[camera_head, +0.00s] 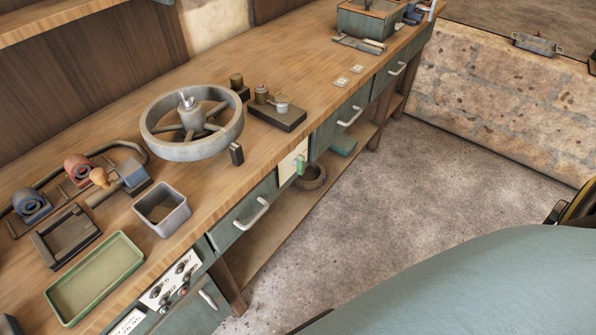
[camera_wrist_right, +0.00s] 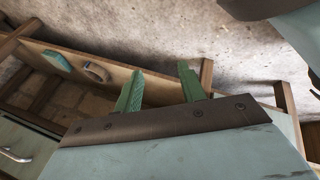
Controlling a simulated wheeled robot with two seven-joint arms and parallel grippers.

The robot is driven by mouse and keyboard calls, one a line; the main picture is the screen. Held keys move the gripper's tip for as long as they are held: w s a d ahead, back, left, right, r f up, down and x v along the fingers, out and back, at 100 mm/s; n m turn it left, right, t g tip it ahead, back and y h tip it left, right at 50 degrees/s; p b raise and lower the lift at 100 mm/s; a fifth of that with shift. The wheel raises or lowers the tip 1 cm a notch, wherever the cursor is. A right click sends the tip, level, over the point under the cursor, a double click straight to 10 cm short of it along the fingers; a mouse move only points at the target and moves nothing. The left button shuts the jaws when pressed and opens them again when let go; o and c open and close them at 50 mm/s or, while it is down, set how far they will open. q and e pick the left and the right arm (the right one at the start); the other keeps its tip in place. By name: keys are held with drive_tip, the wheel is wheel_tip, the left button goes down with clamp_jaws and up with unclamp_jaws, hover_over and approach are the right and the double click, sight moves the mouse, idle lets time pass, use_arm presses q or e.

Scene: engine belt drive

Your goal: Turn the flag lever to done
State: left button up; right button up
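My left gripper is in neither view.
A large spoked wheel (camera_head: 190,148), a grey square bin (camera_head: 162,223) and a green tray (camera_head: 137,262) stand on the bench. A knob panel (camera_head: 158,295) is on its front. Drawer handles (camera_head: 350,116) stick out. The concrete floor (camera_head: 400,210) beside the bench is clear.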

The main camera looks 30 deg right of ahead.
drive_tip(key=w+d+r+n+t+b, duration=0.2)
drive_tip(key=w+d+n, duration=0.1)
drive_tip(key=w, duration=0.3)
drive_tip(key=w+d+r+n+t+b, duration=0.2)
drive_tip(key=w+d+n+t, duration=0.15)
drive_tip(key=w, duration=0.25)
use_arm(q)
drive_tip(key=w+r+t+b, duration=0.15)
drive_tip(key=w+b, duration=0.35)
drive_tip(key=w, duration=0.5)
use_arm(e)
drive_tip(key=n+t+y+b, duration=0.5)
drive_tip(key=n+y+b, duration=0.25)
drive_tip(key=n, duration=1.85)
approach(304, 162)
drive_tip(key=x, duration=0.8)
drive_tip(key=shift+s+a, duration=0.1)
drive_tip(key=shift+w+a+m+b, duration=0.25)
drive_tip(key=shift+w+a+b, duration=0.1)
drive_tip(key=shift+w, duration=0.3)
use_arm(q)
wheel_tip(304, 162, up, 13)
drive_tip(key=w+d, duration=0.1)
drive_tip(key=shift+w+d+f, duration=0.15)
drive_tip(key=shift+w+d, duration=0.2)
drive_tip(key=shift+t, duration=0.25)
